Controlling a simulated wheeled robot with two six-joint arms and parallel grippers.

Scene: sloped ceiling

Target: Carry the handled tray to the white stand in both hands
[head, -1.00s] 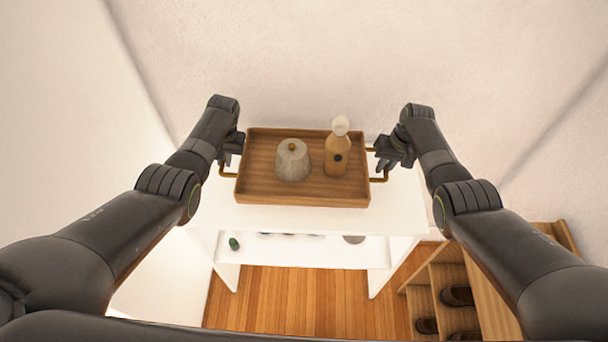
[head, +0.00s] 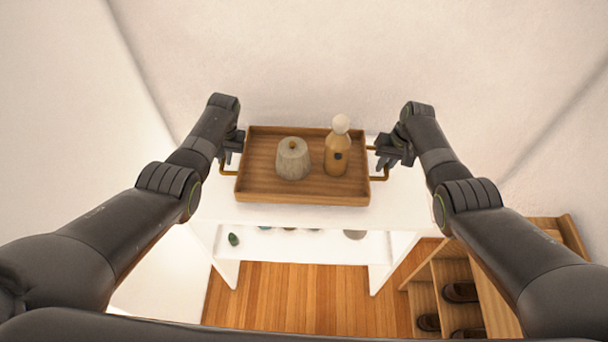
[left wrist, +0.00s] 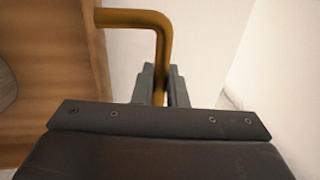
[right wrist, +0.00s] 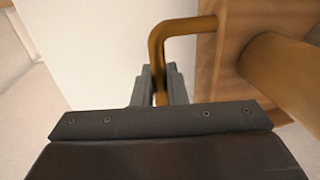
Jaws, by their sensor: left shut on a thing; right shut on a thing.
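The wooden handled tray (head: 262,187) is level in the head view and carries a pale ridged lidded jar (head: 292,160) and an amber bottle (head: 337,155) with a white round top, both upright. My left gripper (head: 233,150) is shut on the tray's left brass handle, which shows between its fingers in the left wrist view (left wrist: 152,22). My right gripper (head: 381,158) is shut on the right brass handle, also seen in the right wrist view (right wrist: 185,27). The white stand (head: 270,216) is below the tray in the picture; I cannot tell whether they touch.
The stand's lower shelf (head: 300,247) holds several small items, including a green one (head: 233,239). A wooden shoe rack (head: 475,290) with dark shoes stands at the lower right. A pale wall rises behind the stand. Wooden floor (head: 300,295) shows in front.

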